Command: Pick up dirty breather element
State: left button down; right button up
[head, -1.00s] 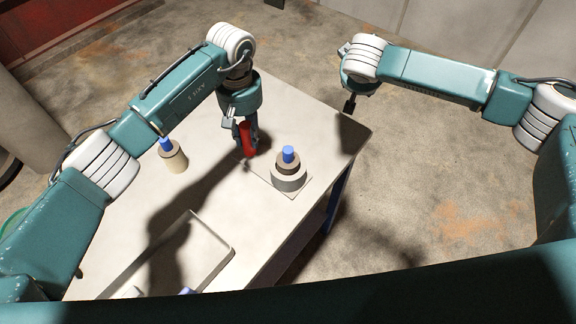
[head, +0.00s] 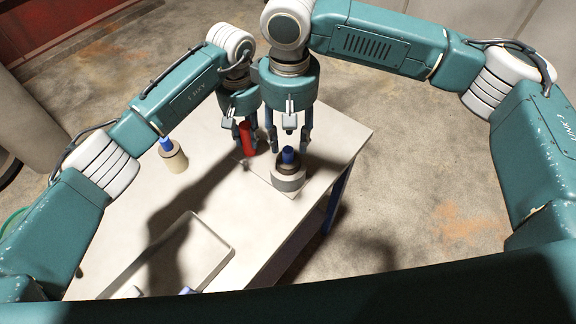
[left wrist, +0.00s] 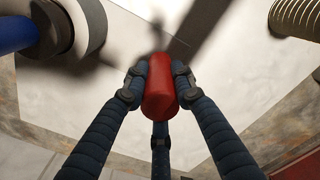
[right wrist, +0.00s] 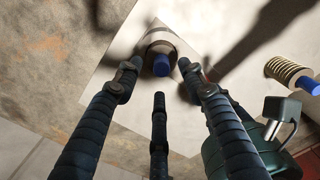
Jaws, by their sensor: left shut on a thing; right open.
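A dark-sided element with a blue top (head: 288,157) sits upright in a round grey housing (head: 289,183); the right wrist view shows the blue top (right wrist: 161,66) and housing (right wrist: 165,38). My right gripper (head: 288,146) is open, its fingers above and around the blue top without visible contact; it also shows in the right wrist view (right wrist: 158,78). My left gripper (head: 248,148) is shut on a red cylinder (left wrist: 160,88), held upright beside the housing. A lighter, ribbed element with a blue top (head: 173,157) stands further left; its ribs show in the right wrist view (right wrist: 283,69).
The housing stands on a pale square plate (head: 294,195) near the right edge of the white table (head: 335,130). A shallow tray (head: 222,238) lies at the front. My two grippers are close together. The middle left of the table is clear.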

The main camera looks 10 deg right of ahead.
aim_at(288, 149)
jog(key=shift+w+a+f, duration=0.1)
jog(key=shift+w+f, duration=0.05)
jog(key=shift+f, duration=1.35)
jog(key=shift+w+f, duration=0.1)
jog(key=shift+f, duration=1.4)
grip_shut()
